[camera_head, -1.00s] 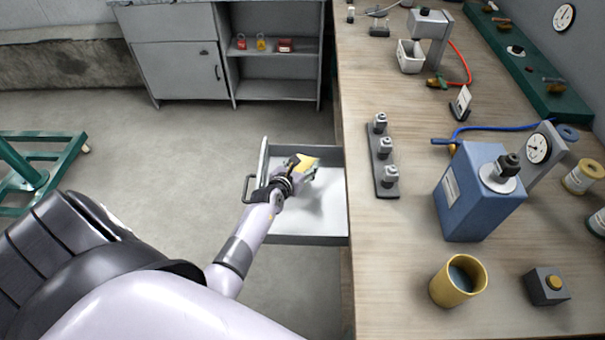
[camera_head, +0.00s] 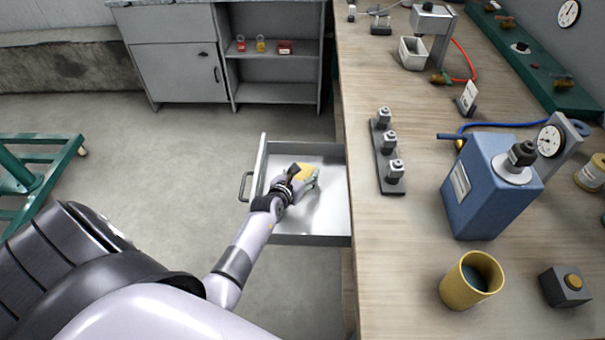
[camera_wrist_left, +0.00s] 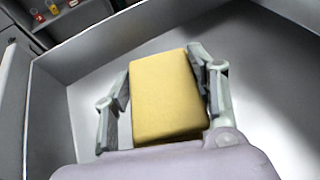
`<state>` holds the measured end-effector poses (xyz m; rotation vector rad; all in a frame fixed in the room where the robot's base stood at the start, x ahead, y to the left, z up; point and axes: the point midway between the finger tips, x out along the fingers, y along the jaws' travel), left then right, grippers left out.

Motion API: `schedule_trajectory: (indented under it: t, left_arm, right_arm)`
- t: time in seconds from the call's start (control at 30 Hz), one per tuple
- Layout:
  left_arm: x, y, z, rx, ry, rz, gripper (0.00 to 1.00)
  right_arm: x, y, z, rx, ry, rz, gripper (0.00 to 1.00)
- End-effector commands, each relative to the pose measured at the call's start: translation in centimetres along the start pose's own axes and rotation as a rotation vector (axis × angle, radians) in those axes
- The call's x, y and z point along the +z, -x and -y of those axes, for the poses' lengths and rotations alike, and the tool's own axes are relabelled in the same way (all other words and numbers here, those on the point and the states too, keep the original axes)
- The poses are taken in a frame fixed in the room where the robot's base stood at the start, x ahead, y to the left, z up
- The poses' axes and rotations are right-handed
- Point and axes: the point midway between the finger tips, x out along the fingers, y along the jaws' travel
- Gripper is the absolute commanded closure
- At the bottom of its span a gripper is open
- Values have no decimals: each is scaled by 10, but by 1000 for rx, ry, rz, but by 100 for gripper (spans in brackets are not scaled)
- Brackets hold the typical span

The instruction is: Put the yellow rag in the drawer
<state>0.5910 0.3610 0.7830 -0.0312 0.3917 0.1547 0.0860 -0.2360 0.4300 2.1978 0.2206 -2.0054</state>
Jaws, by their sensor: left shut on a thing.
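The yellow rag (camera_head: 304,172) is a folded yellow block between the fingers of my left gripper (camera_head: 307,178). In the left wrist view the rag (camera_wrist_left: 165,95) sits between both fingers of the left gripper (camera_wrist_left: 165,88), which is shut on it. The open grey drawer (camera_head: 300,240) sticks out from the left side of the workbench. The gripper and rag are inside the drawer's outline, and the drawer walls (camera_wrist_left: 150,18) surround them in the wrist view. Whether the rag touches the drawer floor cannot be told. My right gripper is not in view.
The wooden workbench (camera_head: 400,260) holds a blue box with a gauge (camera_head: 488,195), a yellow cup (camera_head: 471,281) and a rack of small fittings (camera_head: 389,160). A grey cabinet (camera_head: 180,72) stands at the back. A green frame (camera_head: 50,150) is at the left.

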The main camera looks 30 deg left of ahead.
Motion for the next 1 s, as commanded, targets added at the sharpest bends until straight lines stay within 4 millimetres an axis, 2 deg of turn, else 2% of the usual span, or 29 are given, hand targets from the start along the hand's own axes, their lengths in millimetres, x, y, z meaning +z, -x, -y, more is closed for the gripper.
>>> schedule_trajectory:
  t: [0.03,0.07,0.33,0.73,0.87,1.0]
  left_arm:
    - [-3,-1,0,0,0,0,75]
    - [-3,-1,0,0,-1,0,47]
    - [-2,-1,0,0,0,0,29]
    - [4,2,0,0,0,0,27]
    - [0,16,1,-1,2,-1,27]
    - [0,43,1,0,3,-2,27]
  right_arm:
    - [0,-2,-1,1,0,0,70]
    - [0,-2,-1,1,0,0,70]
    - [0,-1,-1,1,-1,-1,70]
    - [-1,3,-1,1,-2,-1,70]
    - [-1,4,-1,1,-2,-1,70]
    - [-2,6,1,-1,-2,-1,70]
